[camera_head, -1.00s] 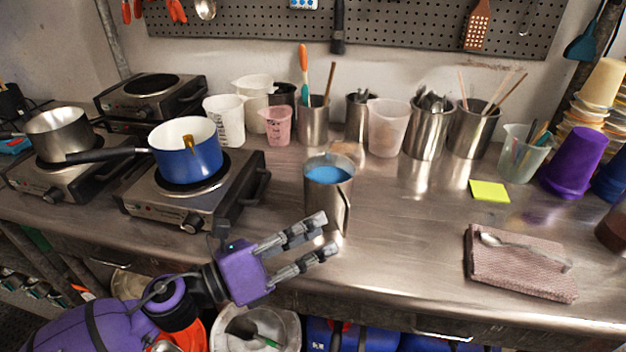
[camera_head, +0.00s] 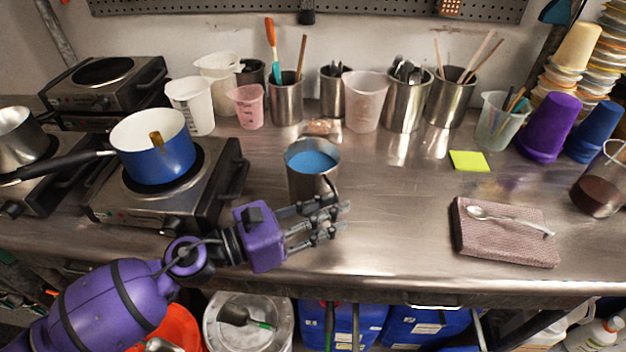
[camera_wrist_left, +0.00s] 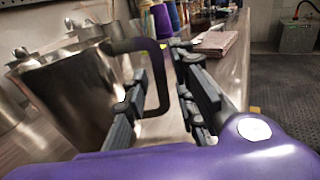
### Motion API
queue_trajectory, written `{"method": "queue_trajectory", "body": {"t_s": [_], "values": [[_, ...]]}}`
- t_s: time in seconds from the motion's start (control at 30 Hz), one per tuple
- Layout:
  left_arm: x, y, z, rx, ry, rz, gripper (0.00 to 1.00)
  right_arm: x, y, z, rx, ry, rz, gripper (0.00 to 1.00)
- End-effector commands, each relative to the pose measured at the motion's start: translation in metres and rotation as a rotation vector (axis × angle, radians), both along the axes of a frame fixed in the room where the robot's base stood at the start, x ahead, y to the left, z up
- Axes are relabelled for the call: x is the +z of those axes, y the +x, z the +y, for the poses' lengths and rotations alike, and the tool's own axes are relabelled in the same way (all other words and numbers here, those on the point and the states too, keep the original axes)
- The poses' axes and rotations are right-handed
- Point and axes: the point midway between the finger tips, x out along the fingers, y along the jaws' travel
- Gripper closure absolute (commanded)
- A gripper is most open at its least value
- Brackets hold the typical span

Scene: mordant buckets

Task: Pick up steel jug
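The steel jug (camera_head: 306,182) stands upright on the metal worktop, with blue liquid (camera_head: 312,161) inside. My left gripper (camera_head: 336,220) is low at the jug's front right side, with its fingers pointing right. In the left wrist view, the jug (camera_wrist_left: 72,100) fills the left side, and its dark handle (camera_wrist_left: 160,82) stands out to the right. The fingers of the left gripper (camera_wrist_left: 165,75) are apart, one on each side of the handle, with gaps visible. The head view partly hides the handle behind the fingers. My right gripper is not in view.
A hot plate with a blue pot (camera_head: 153,147) stands left of the jug. Steel utensil cups and a clear beaker (camera_head: 366,101) line the back. A folded cloth (camera_head: 500,238) with a spoon lies right. The worktop between jug and cloth is clear.

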Motion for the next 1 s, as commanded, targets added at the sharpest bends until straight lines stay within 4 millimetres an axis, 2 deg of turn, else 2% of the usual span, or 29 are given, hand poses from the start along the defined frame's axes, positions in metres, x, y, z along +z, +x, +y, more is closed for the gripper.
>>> {"method": "queue_trajectory", "body": {"t_s": [0.1,0.37,0.57,0.6,1.0], "values": [[0.003,0.0065,-0.0118,-0.002,-0.001,-0.002,0.75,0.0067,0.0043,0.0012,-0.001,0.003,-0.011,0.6],[-0.0002,0.0077,-0.0141,0.0,-0.001,0.002,0.75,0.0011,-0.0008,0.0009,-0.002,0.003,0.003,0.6],[-0.0001,0.0076,-0.0141,0.0,-0.001,0.002,0.99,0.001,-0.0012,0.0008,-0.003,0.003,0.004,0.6],[0.0,0.0076,-0.0141,0.0,-0.001,0.002,1.0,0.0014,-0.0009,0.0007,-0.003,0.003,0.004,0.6],[0.0001,0.0076,-0.0139,0.0,-0.001,0.002,1.0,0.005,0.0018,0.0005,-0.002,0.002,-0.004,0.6]]}}
